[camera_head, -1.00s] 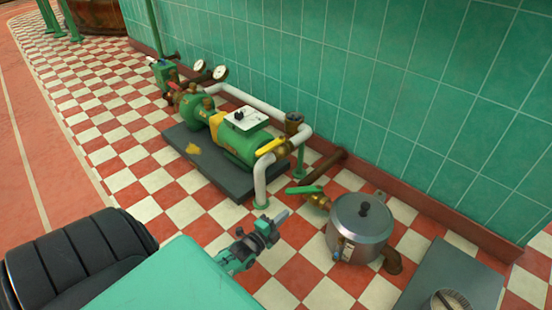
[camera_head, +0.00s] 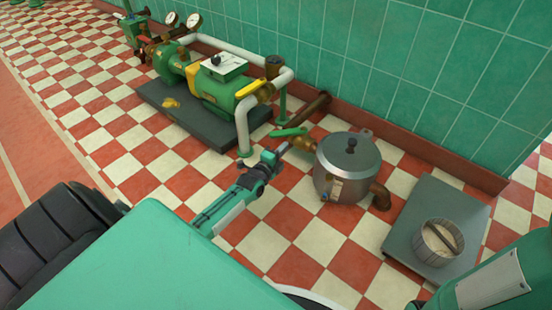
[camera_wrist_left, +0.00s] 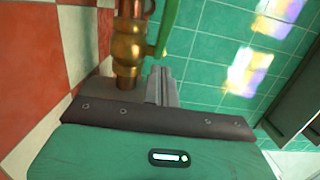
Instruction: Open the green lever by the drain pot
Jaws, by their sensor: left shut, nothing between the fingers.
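The drain pot (camera_head: 346,172), a steel pot with a black knob on its lid, stands on the checkered floor right of centre in the head view. A brass valve (camera_head: 303,144) sticks out of its left side. The green lever (camera_head: 289,132) points left from that valve, away from the pot. My left gripper (camera_head: 284,148) is shut and empty, its tips just below the lever. In the left wrist view the closed fingers (camera_wrist_left: 163,86) are beside the brass valve (camera_wrist_left: 126,48), with the green lever (camera_wrist_left: 167,27) just beyond them. Contact cannot be told. My right gripper is out of view.
A green pump (camera_head: 210,88) with white pipes and a yellow lever (camera_head: 255,89) stands on a dark plinth behind left. A grey slab (camera_head: 408,218) with a wooden tub (camera_head: 438,242) lies right of the pot. A green tiled wall (camera_head: 420,75) closes off the back.

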